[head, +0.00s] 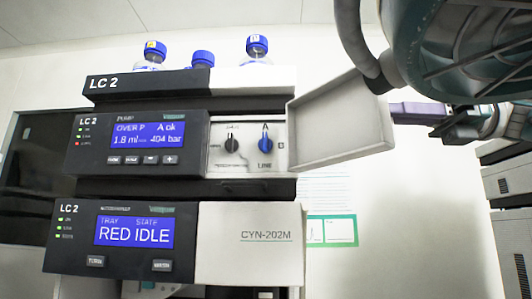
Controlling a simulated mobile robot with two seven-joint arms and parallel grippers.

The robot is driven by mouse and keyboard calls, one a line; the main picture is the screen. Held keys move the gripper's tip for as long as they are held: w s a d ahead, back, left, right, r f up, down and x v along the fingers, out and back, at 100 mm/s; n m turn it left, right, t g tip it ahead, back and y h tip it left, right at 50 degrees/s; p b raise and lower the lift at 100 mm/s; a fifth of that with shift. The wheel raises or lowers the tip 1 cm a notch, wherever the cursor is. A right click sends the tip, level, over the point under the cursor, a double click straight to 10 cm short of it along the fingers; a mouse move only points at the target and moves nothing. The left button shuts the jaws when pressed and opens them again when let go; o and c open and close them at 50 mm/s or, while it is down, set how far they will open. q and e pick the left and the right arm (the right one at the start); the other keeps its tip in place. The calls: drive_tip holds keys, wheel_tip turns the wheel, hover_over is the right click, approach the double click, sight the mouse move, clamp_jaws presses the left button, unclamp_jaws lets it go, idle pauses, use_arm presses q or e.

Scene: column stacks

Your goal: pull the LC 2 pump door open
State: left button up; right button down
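The LC 2 pump module (138,142) has a dark front with a lit blue screen. Its pale door (340,125) stands swung open to the right, hinged beside the white panel that bears a black knob (232,144) and a blue knob (265,143). The door's rimmed inner side faces me. My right arm comes in from the upper right, and its wrist end (460,130) is just right of the door. The fingers cannot be made out clearly; part may be behind the door. My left gripper is not in view.
Blue-capped bottles (257,47) stand on top of the stack. The autosampler module (115,237) with a closed white front (248,243) sits below the pump. Another instrument stack (508,185) stands at the far right. A green-bordered notice (330,230) is on the wall.

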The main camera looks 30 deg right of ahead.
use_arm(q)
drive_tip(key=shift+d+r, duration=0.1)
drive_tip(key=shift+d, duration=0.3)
use_arm(e)
drive_tip(key=shift+w+d, duration=0.4)
drive_tip(key=shift+d, duration=0.1)
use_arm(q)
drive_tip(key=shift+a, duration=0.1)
use_arm(e)
drive_tip(key=c, duration=1)
unclamp_jaws()
use_arm(q)
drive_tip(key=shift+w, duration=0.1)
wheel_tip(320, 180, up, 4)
drive_tip(key=p, duration=0.4)
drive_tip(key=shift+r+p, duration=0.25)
drive_tip(key=shift+p, duration=0.05)
use_arm(e)
drive_tip(key=v, duration=1)
